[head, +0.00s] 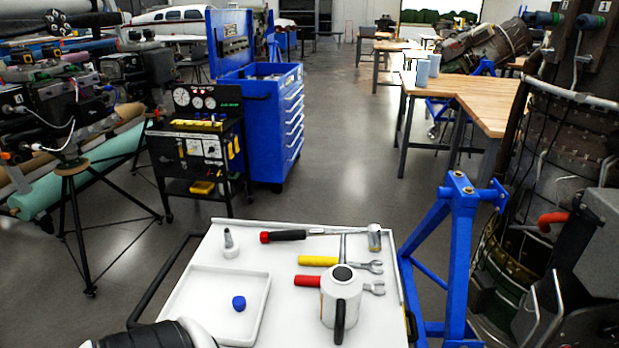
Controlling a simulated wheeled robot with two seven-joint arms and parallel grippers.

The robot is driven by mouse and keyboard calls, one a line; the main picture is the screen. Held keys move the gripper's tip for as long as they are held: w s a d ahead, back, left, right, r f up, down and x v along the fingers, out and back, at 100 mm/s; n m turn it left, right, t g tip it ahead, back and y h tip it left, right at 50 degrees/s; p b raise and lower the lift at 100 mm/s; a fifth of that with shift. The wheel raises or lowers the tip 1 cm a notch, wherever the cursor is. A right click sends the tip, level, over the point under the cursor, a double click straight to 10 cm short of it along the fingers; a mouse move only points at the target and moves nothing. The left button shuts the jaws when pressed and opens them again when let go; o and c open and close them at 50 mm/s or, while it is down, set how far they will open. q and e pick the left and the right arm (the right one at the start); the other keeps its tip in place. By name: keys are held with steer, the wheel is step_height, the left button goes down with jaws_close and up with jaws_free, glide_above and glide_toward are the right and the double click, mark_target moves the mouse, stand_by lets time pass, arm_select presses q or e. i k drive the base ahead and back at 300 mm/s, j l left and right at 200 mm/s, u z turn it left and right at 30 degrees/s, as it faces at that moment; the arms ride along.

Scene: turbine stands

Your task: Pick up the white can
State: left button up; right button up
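A white can (340,300) with a black opening on top and a black handle stands upright on the white cart top (200,265), near its front right. The handle points towards me. Nothing is touching it from my side. A white and black ribbed part of mine shows at the bottom left edge, apart from the can. No gripper fingers show, so both grippers are out of view.
A white tray (185,308) holds a blue cap (239,303). A small white nozzle bottle (230,245) stands behind the tray. A blue stand (455,250) is close on the right.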

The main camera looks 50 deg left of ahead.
mark_target(340, 286)
steer(key=u, duration=1.4)
steer(key=k+j+z, duration=0.2)
steer(key=j+z, duration=0.2)
steer(key=k+j, duration=0.05)
